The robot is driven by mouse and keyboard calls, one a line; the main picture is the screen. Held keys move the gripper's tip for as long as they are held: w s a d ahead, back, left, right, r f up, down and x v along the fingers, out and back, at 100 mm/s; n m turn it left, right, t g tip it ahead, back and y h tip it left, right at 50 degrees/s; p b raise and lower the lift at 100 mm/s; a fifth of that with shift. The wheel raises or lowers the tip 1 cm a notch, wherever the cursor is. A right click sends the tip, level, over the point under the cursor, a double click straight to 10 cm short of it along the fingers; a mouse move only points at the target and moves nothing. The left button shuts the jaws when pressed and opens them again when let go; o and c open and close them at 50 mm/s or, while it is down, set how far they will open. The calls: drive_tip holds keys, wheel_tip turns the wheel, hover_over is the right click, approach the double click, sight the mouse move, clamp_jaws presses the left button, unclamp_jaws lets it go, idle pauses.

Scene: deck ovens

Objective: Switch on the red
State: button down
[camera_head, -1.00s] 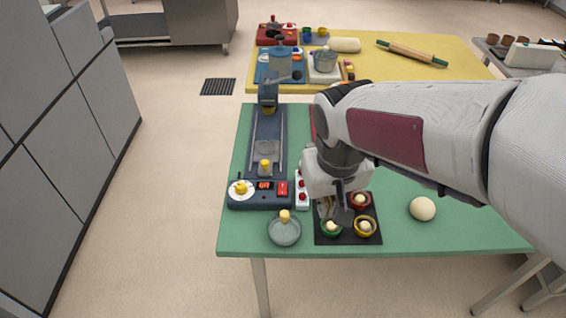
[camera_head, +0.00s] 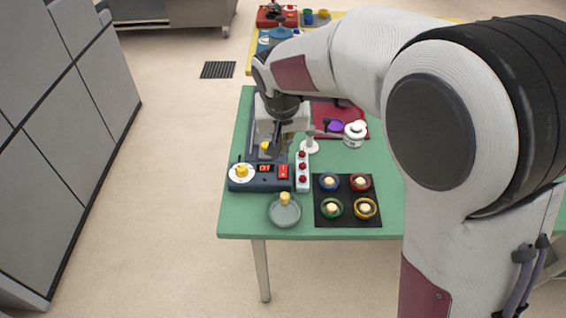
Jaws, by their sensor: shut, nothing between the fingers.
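A red rocker switch (camera_head: 283,171) sits at the front right of a dark blue appliance (camera_head: 262,186) on the green table. Beside it are a small display with red marks (camera_head: 265,169), too small to read, and a white dial with a yellow knob (camera_head: 242,172). A white strip with several red buttons (camera_head: 302,168) stands just right of the appliance. My gripper (camera_head: 273,152) is shut and empty, pointing down over the appliance, behind the red switch in the picture. I cannot tell whether it touches anything.
A black tray (camera_head: 347,222) with several coloured bowls lies at the front. A round glass lid with a yellow knob (camera_head: 285,211) is left of it. A white jar (camera_head: 354,135) and red board (camera_head: 366,117) are behind. My arm hides the table's right side.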

drive_tip(key=shift+w+a+r+m, duration=0.1)
drive_tip(key=shift+w+m, duration=0.15)
drive_tip(key=shift+m, duration=0.15)
approach(283, 168)
drive_tip(key=x, duration=0.4)
drive_tip(key=shift+w+f, duration=0.15)
drive_tip(key=shift+f, duration=0.2)
drive_tip(key=shift+x, duration=1.05)
drive_tip(key=shift+w+f, duration=0.25)
drive_tip(key=shift+f, duration=0.1)
drive_tip(key=shift+s, duration=0.2)
